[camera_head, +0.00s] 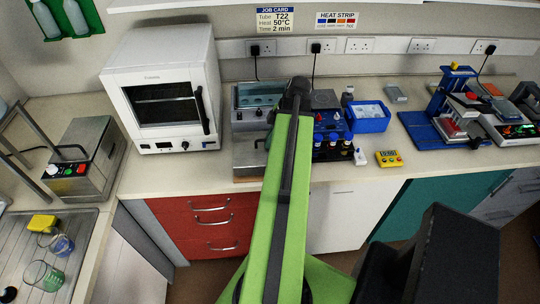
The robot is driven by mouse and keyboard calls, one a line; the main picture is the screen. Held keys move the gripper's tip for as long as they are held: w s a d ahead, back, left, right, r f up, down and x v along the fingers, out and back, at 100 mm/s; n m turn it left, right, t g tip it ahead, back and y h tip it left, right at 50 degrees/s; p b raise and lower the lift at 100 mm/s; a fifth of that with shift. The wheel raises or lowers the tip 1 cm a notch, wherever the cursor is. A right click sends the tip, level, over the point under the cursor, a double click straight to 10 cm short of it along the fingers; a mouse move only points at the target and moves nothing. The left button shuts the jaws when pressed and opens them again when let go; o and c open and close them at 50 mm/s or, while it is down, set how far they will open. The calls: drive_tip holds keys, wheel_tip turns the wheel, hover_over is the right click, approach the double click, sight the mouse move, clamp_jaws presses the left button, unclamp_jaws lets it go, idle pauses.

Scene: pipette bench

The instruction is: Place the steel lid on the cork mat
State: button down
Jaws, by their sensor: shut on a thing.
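The steel lid (249,158) is a flat grey plate on the bench side of the steel water bath (246,103), left of my arm. A thin brown edge of the cork mat (247,179) shows along its front; the lid covers the rest. The lid lies over the mat, but I cannot tell whether it rests on it or hangs just above. My gripper (271,122) is at the end of my green arm, over the lid's right side, shut on the lid. My arm hides its fingertips and the lid's right part.
A white oven (163,88) stands to the left. Dark bottles (333,146), a blue tray (367,117) and a yellow timer (388,158) stand right of my arm. A blue stand (437,103) is farther right. The bench front between timer and stand is clear.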

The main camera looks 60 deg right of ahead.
wheel_tip(320, 180, down, 4)
drive_tip(key=b, duration=0.3)
drive_tip(key=shift+f+b, duration=0.1)
drive_tip(key=shift+b, duration=0.3)
drive_tip(key=c, duration=1.5)
unclamp_jaws()
drive_tip(key=shift+r, duration=0.2)
drive_tip(key=shift+r+p, duration=0.25)
drive_tip(key=shift+p, duration=0.2)
drive_tip(key=p+v, duration=1.1)
drive_tip(key=v, duration=0.1)
drive_tip(key=shift+f, duration=0.2)
